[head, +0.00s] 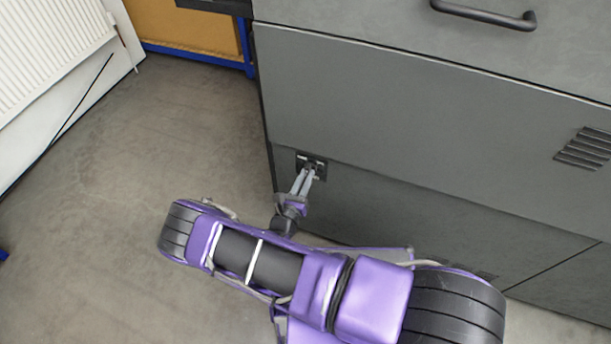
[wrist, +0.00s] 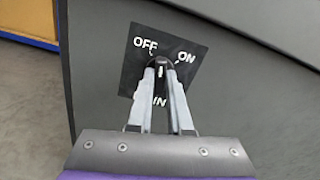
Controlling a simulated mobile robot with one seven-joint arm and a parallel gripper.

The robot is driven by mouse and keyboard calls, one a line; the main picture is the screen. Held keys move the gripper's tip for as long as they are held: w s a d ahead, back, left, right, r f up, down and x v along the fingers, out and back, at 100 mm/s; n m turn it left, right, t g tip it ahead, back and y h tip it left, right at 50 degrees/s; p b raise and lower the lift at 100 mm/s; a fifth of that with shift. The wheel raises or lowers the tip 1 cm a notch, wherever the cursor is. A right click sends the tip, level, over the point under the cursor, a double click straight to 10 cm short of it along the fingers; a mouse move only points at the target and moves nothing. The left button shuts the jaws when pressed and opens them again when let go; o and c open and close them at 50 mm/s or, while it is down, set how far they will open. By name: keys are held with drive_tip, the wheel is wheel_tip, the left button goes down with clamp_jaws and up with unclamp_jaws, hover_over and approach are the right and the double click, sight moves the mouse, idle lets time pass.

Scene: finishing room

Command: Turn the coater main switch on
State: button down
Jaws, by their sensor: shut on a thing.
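The coater main switch is a small dark rotary knob (wrist: 160,62) on a black square plate (wrist: 135,75) marked OFF at the upper left and ON at the upper right. More lettering at the bottom of the plate is partly hidden by my fingers. The plate also shows in the head view (head: 320,160), on the lower left of the grey coater cabinet (head: 400,100). My gripper (wrist: 161,68) is shut on the knob, one grey finger on each side. A light mark on the knob shows between the fingertips; its exact setting is hard to tell.
A black handle (head: 485,14) and a vent grille (head: 585,148) are on the cabinet front. A white radiator (head: 50,50) stands at the upper left, with a blue-framed orange-brown panel (head: 195,25) behind. The floor (head: 130,170) left of the cabinet is clear.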

drive_tip(key=m+p, duration=0.2)
drive_tip(key=m, duration=0.9)
drive_tip(key=shift+s+p, duration=0.1)
drive_tip(key=shift+p, duration=0.2)
drive_tip(key=shift+f+m, duration=0.1)
drive_tip(key=shift+m, duration=0.3)
drive_tip(key=c, duration=0.8)
unclamp_jaws()
drive_tip(key=shift+c, duration=0.2)
drive_tip(key=v, duration=1.7)
drive_tip(key=shift+s, duration=0.2)
drive_tip(key=shift+p, duration=0.3)
